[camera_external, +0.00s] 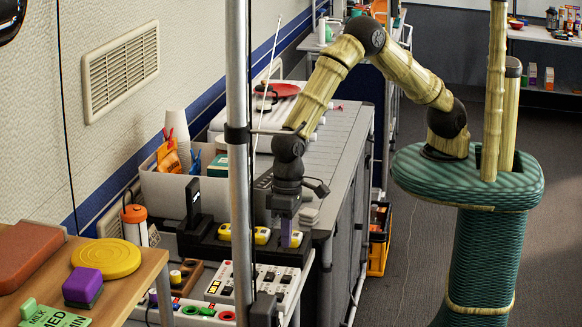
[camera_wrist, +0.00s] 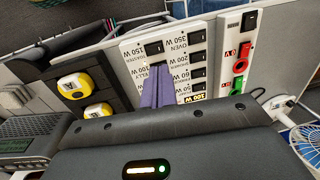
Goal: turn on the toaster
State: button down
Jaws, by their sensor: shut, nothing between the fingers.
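A white switch panel (camera_wrist: 183,66) with black rocker switches and printed wattage labels fills the middle of the wrist view, upside down. My gripper's purple fingers (camera_wrist: 165,70) are shut and empty, over that side of the panel. In the external view the panel (camera_external: 290,276) lies at the counter's front, and my gripper (camera_external: 291,247) points down above its far edge. I cannot tell whether the fingers touch it. No toaster is recognisable.
A black holder with yellow blocks (camera_wrist: 73,86) stands beside the panel. A vertical grey pole (camera_external: 239,150) stands in the foreground.

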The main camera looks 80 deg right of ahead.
aim_at(288, 276)
jog(key=f, duration=0.2)
jog(key=f+p, duration=0.1)
jog(key=f, duration=0.2)
jog(key=a+f, duration=0.1)
jog(key=f, duration=0.1)
jog(key=shift+f+p, duration=0.25)
jog(key=shift+p, duration=0.1)
jog(key=shift+f, duration=0.25)
jog(key=shift+f+b, duration=0.25)
jog(key=shift+b, duration=0.1)
jog(key=shift+s, duration=0.1)
jog(key=shift+d, duration=0.2)
jog(key=shift+d, duration=0.65)
jog(key=shift+r, duration=0.1)
